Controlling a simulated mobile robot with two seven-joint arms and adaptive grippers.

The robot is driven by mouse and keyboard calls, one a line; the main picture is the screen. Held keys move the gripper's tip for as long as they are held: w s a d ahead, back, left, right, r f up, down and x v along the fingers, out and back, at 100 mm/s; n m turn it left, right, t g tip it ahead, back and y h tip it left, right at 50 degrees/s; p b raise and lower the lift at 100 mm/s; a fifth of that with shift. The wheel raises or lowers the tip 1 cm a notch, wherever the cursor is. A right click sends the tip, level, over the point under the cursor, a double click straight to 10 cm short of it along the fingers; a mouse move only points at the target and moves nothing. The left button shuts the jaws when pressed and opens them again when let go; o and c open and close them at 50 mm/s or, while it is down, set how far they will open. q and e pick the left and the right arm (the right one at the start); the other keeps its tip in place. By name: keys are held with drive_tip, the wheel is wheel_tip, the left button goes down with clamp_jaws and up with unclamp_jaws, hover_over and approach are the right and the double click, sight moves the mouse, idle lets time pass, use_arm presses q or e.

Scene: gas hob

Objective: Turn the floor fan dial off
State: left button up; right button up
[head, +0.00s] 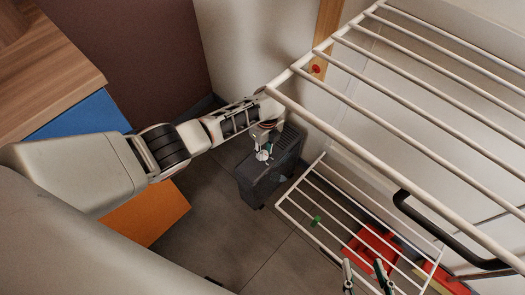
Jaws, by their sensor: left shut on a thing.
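The floor fan (252,181) is a dark grey box standing on the floor against the wall. Its upper face holds a small pale dial (262,155), mostly covered by my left gripper. My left gripper (263,148) reaches in from the left, above the fan, and is shut on the dial. The dial's markings and setting are too small to read. My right gripper (364,273) shows at the bottom edge, its two fingers apart with nothing between them, well away from the fan.
A white wire drying rack (410,75) fills the right side, with a lower wing (300,215) close to the fan. Red boxes (375,247) lie beneath it. A wooden cabinet (50,65) stands left. Tiled floor (215,225) is clear in front.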

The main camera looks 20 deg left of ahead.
use_arm(q)
drive_tip(key=n, duration=0.2)
drive_tip(key=shift+s+d+n+p, duration=0.1)
drive_tip(key=shift+d+n+p, duration=0.1)
drive_tip(key=shift+n+p, duration=0.2)
drive_tip(key=n, duration=0.2)
drive_tip(key=shift+f+n, duration=0.1)
drive_tip(key=shift+n, duration=0.3)
drive_tip(key=n, duration=0.2)
drive_tip(key=shift+n+p, duration=0.3)
drive_tip(key=shift+p, duration=0.05)
drive_tip(key=n, duration=0.3)
drive_tip(key=shift+n+h, duration=0.3)
drive_tip(key=n, duration=0.2)
drive_tip(key=shift+n+p, duration=0.3)
drive_tip(key=shift+a+n, duration=0.1)
drive_tip(key=shift+n, duration=1.1)
use_arm(e)
drive_tip(key=shift+s+d+f+n+g+h, duration=0.15)
drive_tip(key=shift+s+d+f, duration=0.1)
drive_tip(key=shift+d+f, duration=0.25)
drive_tip(key=shift+s+d+f+n+g+h, duration=0.15)
drive_tip(key=shift+s+d+f, duration=0.15)
drive_tip(key=shift+d, duration=0.35)
use_arm(q)
drive_tip(key=o, duration=1.1)
drive_tip(key=shift+f, duration=0.1)
use_arm(e)
drive_tip(key=shift+d, duration=0.1)
